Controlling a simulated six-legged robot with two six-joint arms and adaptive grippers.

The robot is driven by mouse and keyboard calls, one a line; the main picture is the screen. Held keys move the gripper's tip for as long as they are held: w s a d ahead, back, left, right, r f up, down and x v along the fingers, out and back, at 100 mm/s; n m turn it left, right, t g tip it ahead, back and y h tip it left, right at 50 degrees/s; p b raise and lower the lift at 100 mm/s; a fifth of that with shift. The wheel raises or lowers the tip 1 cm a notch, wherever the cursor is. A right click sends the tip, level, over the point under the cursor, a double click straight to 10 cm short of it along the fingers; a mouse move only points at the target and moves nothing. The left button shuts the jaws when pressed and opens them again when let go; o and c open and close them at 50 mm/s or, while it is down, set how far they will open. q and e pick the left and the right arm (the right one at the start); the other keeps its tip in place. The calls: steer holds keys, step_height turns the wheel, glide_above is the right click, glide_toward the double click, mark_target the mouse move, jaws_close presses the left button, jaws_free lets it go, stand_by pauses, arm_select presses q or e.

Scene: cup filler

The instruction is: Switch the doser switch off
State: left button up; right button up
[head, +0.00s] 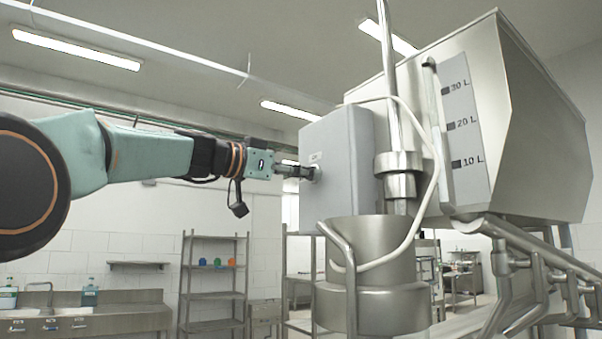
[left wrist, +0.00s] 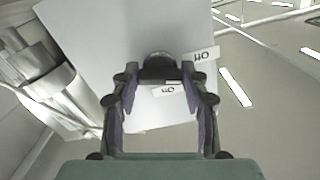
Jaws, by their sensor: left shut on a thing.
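The doser switch is a dark round knob (left wrist: 158,60) on the face of a grey control box (head: 343,165). In the head view the knob is mostly hidden by my left gripper (head: 308,172), which reaches it from the left. In the left wrist view the two fingers of my left gripper (left wrist: 159,78) are on either side of the knob and shut on it. Two small white labels sit beside the knob; their lettering is too blurred to read surely. My right gripper is in neither view.
A large steel hopper (head: 540,150) with litre marks stands right of the box. A steel cylinder (head: 375,260) and a pale hose (head: 425,205) are below and beside the box. Shelves (head: 213,285) and a sink counter (head: 90,318) stand far back left.

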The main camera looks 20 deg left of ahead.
arm_select(q)
steer(key=shift+n, duration=1.7)
steer(key=o, duration=1.2)
steer(key=shift+s+a+r, duration=0.1)
steer(key=shift+s+a, duration=0.05)
steer(key=shift+s, duration=0.1)
steer(key=shift+c, duration=0.2)
steer(key=shift+w, duration=0.15)
